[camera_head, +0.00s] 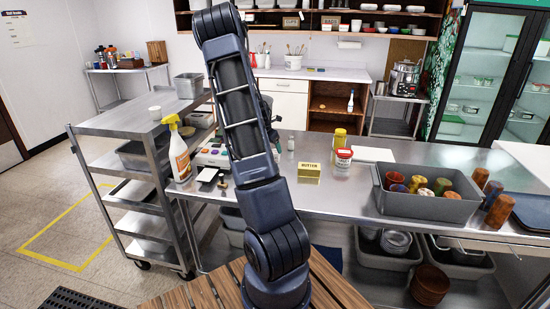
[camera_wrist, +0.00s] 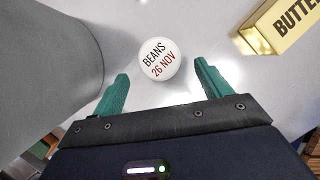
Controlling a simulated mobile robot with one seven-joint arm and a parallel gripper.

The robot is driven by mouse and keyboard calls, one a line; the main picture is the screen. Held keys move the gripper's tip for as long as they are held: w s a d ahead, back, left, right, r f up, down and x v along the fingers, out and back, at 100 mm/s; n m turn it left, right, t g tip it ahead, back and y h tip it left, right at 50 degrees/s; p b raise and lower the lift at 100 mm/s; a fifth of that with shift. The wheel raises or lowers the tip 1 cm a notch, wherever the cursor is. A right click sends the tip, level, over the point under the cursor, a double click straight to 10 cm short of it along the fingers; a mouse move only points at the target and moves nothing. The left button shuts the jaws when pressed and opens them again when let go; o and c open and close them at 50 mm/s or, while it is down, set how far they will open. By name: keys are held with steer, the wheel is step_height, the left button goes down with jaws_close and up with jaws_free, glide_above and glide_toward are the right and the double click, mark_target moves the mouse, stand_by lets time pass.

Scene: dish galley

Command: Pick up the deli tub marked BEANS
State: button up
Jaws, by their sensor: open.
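The deli tub marked BEANS (camera_wrist: 159,59) shows in the wrist view as a round white lid reading "BEANS 26 NOV", seen from above. It stands on a pale metal surface. My gripper (camera_wrist: 158,92) has green fingers spread apart, one on each side below the lid in the picture. Nothing is between the fingertips, and the tub lies just beyond them.
A yellow BUTTER box (camera_wrist: 278,22) lies right of the tub; it also shows in the head view (camera_head: 309,173). A red-and-white tub (camera_head: 343,161), a spray bottle (camera_head: 179,153) and a grey bin of cups (camera_head: 425,205) stand on the steel counter. A large grey shape (camera_wrist: 45,65) fills the wrist view's left.

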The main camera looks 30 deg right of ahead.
steer(key=shift+d+x, duration=0.2)
steer(key=shift+x, duration=2.4)
steer(key=shift+c, duration=0.3)
steer(key=c, duration=1)
